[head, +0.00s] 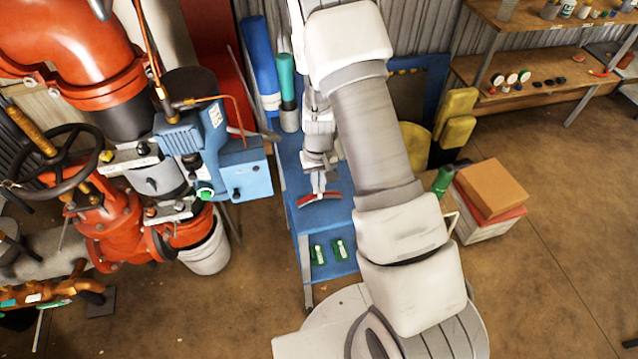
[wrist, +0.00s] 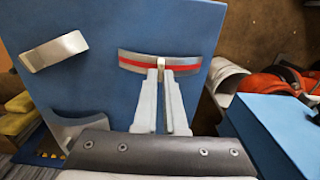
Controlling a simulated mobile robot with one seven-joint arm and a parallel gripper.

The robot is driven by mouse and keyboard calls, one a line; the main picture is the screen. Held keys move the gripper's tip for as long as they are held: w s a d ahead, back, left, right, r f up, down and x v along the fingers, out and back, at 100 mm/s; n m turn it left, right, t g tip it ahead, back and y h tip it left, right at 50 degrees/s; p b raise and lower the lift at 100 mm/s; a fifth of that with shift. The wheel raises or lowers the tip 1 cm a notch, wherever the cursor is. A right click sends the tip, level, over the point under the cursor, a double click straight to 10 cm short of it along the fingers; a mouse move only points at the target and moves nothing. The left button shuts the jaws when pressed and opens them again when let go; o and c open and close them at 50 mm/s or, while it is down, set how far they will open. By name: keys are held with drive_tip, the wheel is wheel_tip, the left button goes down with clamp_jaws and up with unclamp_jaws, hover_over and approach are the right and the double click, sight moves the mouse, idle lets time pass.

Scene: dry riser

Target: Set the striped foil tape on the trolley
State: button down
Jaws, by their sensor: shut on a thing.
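The striped foil tape (wrist: 190,66) is a curved silver band with a red stripe along it. In the head view the tape (head: 320,199) shows below my gripper (head: 319,184). My gripper (wrist: 163,72) is shut on the middle of the tape, with a fingertip on its near face. The trolley (wrist: 185,25) has a flat blue top, which lies beneath the tape in the wrist view. The trolley (head: 325,222) stands left of my arm in the head view. I cannot tell whether the tape touches the top.
A plain silver curved band (wrist: 55,50) is at the left of the wrist view. A blue box on the red pipework (head: 243,170) stands close on the left. A bucket (head: 208,250) is on the floor.

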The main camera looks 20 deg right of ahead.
drive_tip(key=shift+f, duration=0.15)
drive_tip(key=c, duration=1)
unclamp_jaws()
drive_tip(key=s+r+t, duration=0.1)
drive_tip(key=s+r, duration=0.2)
drive_tip(key=r, duration=1.1)
drive_tip(key=s+r+t, duration=0.1)
drive_tip(key=s+r, duration=0.3)
drive_tip(key=r, duration=1)
drive_tip(key=s+r+t, duration=0.3)
drive_tip(key=s+r, duration=0.6)
drive_tip(key=s, duration=0.4)
drive_tip(key=shift+s+t, duration=0.3)
drive_tip(key=shift+s, duration=0.1)
